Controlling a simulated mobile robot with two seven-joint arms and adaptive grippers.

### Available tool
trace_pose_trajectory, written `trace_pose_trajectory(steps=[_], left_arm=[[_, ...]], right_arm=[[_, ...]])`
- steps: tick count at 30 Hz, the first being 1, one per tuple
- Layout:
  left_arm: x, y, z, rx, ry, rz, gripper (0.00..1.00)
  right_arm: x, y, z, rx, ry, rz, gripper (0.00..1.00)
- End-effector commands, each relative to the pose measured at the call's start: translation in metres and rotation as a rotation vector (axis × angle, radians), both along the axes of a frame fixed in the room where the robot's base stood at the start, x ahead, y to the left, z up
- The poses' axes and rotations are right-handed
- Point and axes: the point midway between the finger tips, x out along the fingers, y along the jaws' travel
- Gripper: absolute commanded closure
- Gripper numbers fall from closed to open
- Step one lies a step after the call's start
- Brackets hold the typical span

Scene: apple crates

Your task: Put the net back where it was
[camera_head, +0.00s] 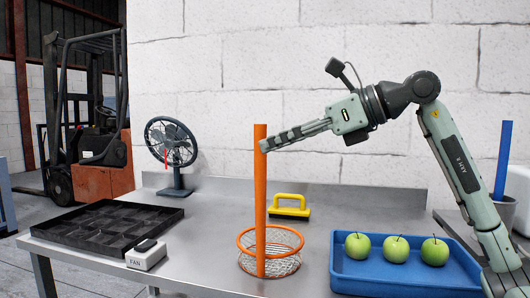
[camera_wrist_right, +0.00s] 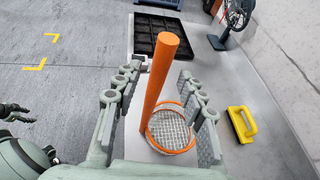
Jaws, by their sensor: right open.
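The net has a long orange handle (camera_head: 260,190) standing upright and a wire basket with an orange rim (camera_head: 271,252) resting on the steel table. My right gripper (camera_head: 264,147) comes in from the right near the upper part of the handle. In the right wrist view, the right gripper (camera_wrist_right: 160,75) is open, with one finger on each side of the orange handle (camera_wrist_right: 158,80). The basket (camera_wrist_right: 172,130) shows below, between the fingers. A dark part at the left edge of the wrist view may be my left gripper; its state is unclear.
A blue tray (camera_head: 340,279) with three green apples stands right of the net. A yellow-handled tool (camera_head: 290,211) lies behind it. A black compartment tray (camera_head: 60,229), a white FAN box (camera_head: 146,260) and a fan (camera_head: 172,150) are left. A blue rod (camera_head: 503,160) stands in a grey container (camera_head: 503,212) at far right.

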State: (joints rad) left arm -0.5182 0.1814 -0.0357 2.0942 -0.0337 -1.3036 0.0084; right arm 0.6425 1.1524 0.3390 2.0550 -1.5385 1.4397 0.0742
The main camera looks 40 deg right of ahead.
Motion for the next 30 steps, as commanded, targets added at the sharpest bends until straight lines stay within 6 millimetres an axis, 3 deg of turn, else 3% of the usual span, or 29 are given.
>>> trace_pose_trajectory(steps=[6,12,30], left_arm=[[-0.004,0.001,0.027,0.015,-0.017,0.002,0.49],[-0.007,0.001,0.043,0.022,-0.023,0.004,0.49],[-0.008,0.001,0.047,0.024,-0.024,0.005,0.49]], right_arm=[[-0.039,-0.022,0.015,0.000,-0.001,-0.003,0.59],[-0.060,-0.033,0.027,0.000,-0.001,-0.001,0.59],[-0.065,-0.036,0.030,0.000,0.000,0.000,0.59]])
